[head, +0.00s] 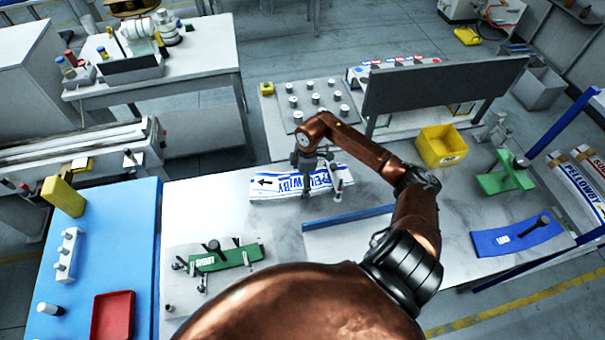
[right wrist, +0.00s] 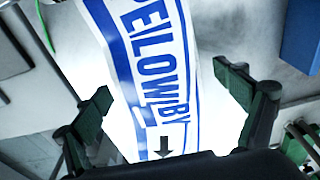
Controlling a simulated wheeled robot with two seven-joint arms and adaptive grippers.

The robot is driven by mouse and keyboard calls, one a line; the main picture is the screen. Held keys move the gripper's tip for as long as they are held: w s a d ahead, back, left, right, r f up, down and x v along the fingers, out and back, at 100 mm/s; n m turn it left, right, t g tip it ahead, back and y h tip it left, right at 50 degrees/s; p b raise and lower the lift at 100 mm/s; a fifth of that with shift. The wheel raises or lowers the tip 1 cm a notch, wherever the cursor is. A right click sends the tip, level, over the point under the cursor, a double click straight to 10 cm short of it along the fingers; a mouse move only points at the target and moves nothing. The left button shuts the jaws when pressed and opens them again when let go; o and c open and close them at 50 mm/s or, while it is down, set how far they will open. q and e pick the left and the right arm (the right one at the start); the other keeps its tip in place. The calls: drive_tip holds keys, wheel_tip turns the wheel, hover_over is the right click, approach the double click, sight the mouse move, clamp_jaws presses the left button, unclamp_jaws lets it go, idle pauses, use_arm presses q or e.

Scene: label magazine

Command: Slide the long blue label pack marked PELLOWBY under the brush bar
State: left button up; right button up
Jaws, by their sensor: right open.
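The long label pack marked PELLOWBY (head: 272,189), white with blue lettering and stripes, lies on the pale worktop, its black arrow pointing left. In the right wrist view the pack (right wrist: 150,60) runs between the two fingers. My right gripper (head: 306,165) is above the pack's middle, pointing down; its spread green-padded fingers (right wrist: 162,82) show in the wrist view. I cannot tell whether they touch the pack. A long dark bar (head: 440,88) stands on supports behind the worktop; it may be the brush bar, but no bristles are distinguishable. My left gripper is not in view.
A blue strip (head: 345,217) lies right of the pack. A green fixture (head: 222,258) with knobs is front left. A yellow bin (head: 441,146) and a blue curved plate (head: 515,238) are right. Another PELLOWBY pack (head: 577,188) is at the far right. Round pegs (head: 316,99) stand behind.

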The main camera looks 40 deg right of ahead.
drive_tip(key=shift+a+f, duration=0.1)
drive_tip(key=shift+f, duration=0.75)
drive_tip(key=shift+c, duration=0.3)
drive_tip(key=c, duration=1.7)
drive_tip(key=shift+r, duration=0.1)
drive_tip(key=shift+c, duration=0.8)
drive_tip(key=shift+a, duration=0.1)
drive_tip(key=shift+c, duration=0.3)
drive_tip(key=shift+w, duration=0.15)
drive_tip(key=o, duration=2)
